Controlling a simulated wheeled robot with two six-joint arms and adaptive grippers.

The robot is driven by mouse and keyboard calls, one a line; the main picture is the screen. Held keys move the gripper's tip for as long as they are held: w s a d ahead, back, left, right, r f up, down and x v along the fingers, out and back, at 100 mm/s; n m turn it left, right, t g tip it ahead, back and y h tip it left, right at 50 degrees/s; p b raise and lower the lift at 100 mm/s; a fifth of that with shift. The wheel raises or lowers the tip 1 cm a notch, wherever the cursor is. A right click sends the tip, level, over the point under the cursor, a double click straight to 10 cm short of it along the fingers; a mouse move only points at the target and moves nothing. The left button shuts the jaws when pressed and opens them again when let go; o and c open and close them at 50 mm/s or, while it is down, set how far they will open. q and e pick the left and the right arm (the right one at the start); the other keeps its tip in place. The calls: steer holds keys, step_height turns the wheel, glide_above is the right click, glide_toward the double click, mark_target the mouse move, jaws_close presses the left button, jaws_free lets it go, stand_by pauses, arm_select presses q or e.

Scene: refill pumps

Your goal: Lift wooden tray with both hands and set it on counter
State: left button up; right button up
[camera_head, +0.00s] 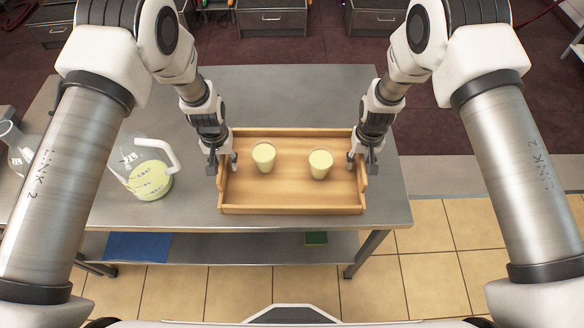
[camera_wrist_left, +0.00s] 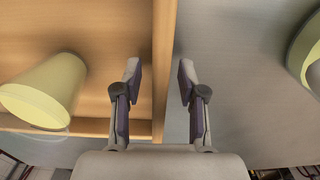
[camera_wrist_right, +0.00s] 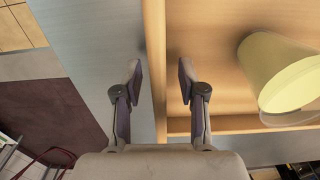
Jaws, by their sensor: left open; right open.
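The wooden tray (camera_head: 290,209) lies on the steel counter (camera_head: 340,90) and holds two cups of pale yellow liquid, a left cup (camera_head: 264,157) and a right cup (camera_head: 320,163). My left gripper (camera_head: 223,168) is open at the tray's left wall. In the left wrist view its fingers (camera_wrist_left: 160,75) are on either side of that wall (camera_wrist_left: 160,90). My right gripper (camera_head: 361,168) is open at the tray's right wall. In the right wrist view its fingers (camera_wrist_right: 160,75) are on either side of that wall (camera_wrist_right: 155,60). I cannot tell whether the fingers touch the walls.
A glass pitcher (camera_head: 150,180) with yellow liquid stands on the counter left of the tray. A glass flask (camera_head: 16,145) is at the far left. The counter is clear behind the tray. A lower shelf holds a blue item (camera_head: 138,246).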

arm_select(q)
steer(key=shift+f, duration=0.4)
arm_select(e)
steer(key=shift+s+f, duration=0.1)
steer(key=shift+f, duration=0.35)
arm_select(q)
steer(key=shift+f, duration=0.25)
arm_select(e)
steer(key=shift+f, duration=0.25)
arm_select(q)
steer(key=shift+c, duration=0.3)
arm_select(e)
steer(key=shift+c, duration=0.3)
arm_select(q)
jaws_close()
arm_select(e)
steer(key=shift+r, duration=0.1)
jaws_close()
arm_select(q)
steer(key=shift+r, duration=0.15)
